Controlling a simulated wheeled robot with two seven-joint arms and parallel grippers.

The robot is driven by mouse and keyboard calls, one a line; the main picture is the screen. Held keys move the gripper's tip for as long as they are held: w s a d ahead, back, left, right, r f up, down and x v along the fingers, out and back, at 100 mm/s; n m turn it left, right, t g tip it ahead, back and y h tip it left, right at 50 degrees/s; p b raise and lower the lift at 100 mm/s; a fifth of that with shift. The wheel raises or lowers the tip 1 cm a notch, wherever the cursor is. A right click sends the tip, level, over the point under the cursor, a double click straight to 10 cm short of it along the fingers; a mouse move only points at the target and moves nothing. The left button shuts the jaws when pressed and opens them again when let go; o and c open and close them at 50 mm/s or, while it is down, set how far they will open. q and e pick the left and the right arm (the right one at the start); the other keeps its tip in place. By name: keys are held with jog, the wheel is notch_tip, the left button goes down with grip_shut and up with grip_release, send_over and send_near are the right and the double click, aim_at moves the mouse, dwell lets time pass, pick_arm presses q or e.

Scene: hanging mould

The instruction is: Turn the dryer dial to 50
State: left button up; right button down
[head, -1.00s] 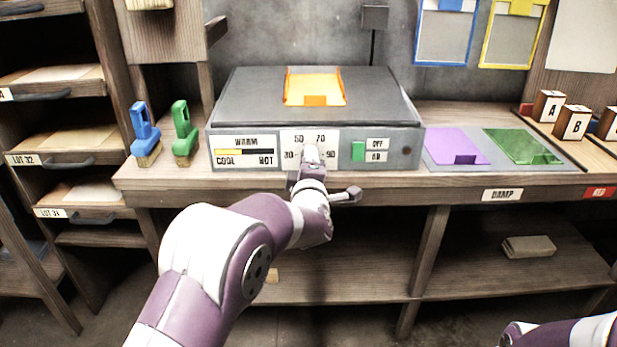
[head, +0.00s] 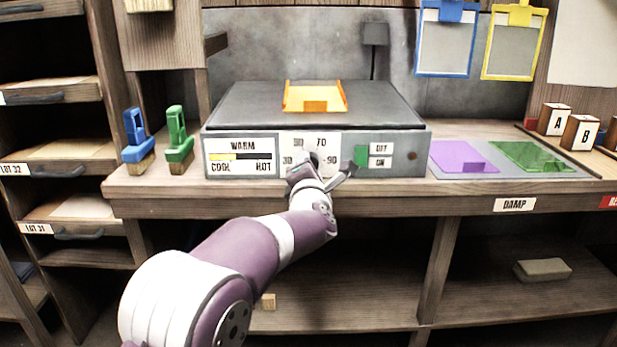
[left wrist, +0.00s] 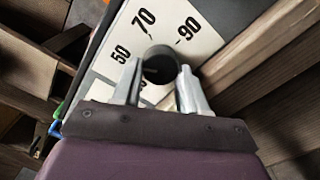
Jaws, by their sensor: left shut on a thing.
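The dryer (head: 312,105) is a grey box on the bench with an orange piece on top. Its white dial plate (left wrist: 196,25) carries numbers including 50, 70 and 90. The dark round dial (left wrist: 160,66) sits between the fingers of my left gripper (left wrist: 158,85), which is shut on it. In the head view my left gripper (head: 308,166) covers most of the dial and the lower part of its plate. I cannot tell which number the dial points to. My right gripper is not in view.
A green switch (head: 361,156) with OFF and ON labels is close right of the dial. A warm/cool gauge (head: 240,157) is at left. Purple (head: 462,157) and green (head: 540,156) sheets lie at right.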

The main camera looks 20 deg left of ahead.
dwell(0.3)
pick_arm(q)
jog(key=o, duration=1)
jog(key=shift+o, duration=0.2)
jog(key=p+v, duration=0.2)
jog(key=v, duration=1)
jog(key=shift+s, duration=0.35)
jog(key=shift+d, duration=0.1)
